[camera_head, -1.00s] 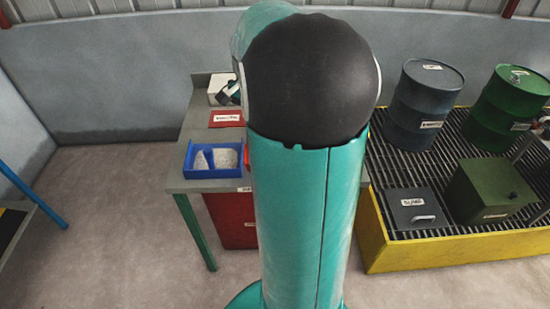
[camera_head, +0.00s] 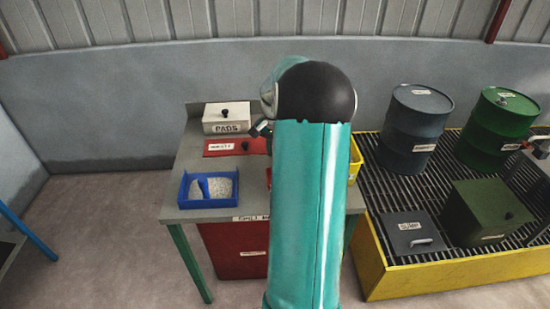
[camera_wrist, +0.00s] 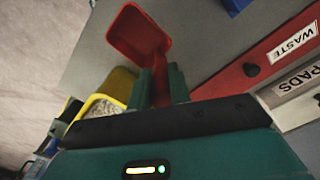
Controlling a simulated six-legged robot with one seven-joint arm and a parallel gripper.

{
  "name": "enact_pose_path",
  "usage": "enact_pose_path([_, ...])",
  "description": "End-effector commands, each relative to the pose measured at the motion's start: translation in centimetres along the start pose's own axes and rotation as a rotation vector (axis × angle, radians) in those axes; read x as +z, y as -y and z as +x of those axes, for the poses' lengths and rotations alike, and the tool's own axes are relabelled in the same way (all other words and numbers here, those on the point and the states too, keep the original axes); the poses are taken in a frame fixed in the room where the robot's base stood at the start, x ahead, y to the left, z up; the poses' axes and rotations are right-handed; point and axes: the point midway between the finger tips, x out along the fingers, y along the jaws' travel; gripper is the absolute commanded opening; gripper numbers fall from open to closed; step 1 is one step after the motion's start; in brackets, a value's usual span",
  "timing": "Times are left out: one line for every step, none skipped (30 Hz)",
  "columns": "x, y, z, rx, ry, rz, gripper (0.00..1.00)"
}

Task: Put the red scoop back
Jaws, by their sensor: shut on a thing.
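The red scoop (camera_wrist: 138,36) is in the wrist view, its bowl above and beyond the fingertips. My gripper (camera_wrist: 161,86) is shut on the scoop's handle. Below the bowl the grey bench top shows; I cannot tell the height of the scoop above it. A yellow container (camera_wrist: 104,104) with pale contents is left of the fingers in the wrist view. In the head view my arm hides most of the gripper, and a yellow edge (camera_head: 356,161) shows right of the arm.
On the bench (camera_head: 180,160) are a blue tray (camera_head: 208,203) of pale granules with a blue thing in it, a red lid labelled WASTE (camera_wrist: 262,62) and a white PADS box (camera_head: 226,125). Drums (camera_head: 416,125) stand on a yellow-edged grating at right.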

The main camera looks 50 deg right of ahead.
Motion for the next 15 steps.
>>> enact_pose_path([-0.3,0.0,0.4,0.0,0.001,0.001,0.0])
enact_pose_path([-0.5,0.0,0.8,0.0,0.002,0.001,0.0])
enact_pose_path([-0.4,0.1,1.4,0.0,0.003,0.0,0.0])
enact_pose_path([-0.3,0.1,1.9,0.0,0.003,0.0,0.0])
enact_pose_path([-0.3,0.1,2.4,0.001,0.004,-0.001,0.0])
enact_pose_path([-0.3,0.1,2.9,0.001,0.003,-0.001,0.0])
enact_pose_path([-0.3,0.1,3.2,0.001,0.002,0.0,0.0])
enact_pose_path([-0.3,0.1,3.4,0.0,0.001,0.0,0.0])
enact_pose_path([-0.3,0.1,3.5,0.0,0.0,0.0,0.0])
enact_pose_path([-0.4,0.1,3.5,0.0,0.0,0.001,0.0])
enact_pose_path([-0.4,0.1,3.5,0.0,-0.001,0.001,0.0])
enact_pose_path([-0.4,0.1,3.4,0.0,0.0,0.001,0.0])
enact_pose_path([-0.3,0.1,3.4,0.0,0.0,0.001,0.0])
enact_pose_path([-0.3,0.1,3.4,0.0,0.0,0.001,0.0])
enact_pose_path([-0.3,0.1,3.5,0.0,0.0,0.0,0.0])
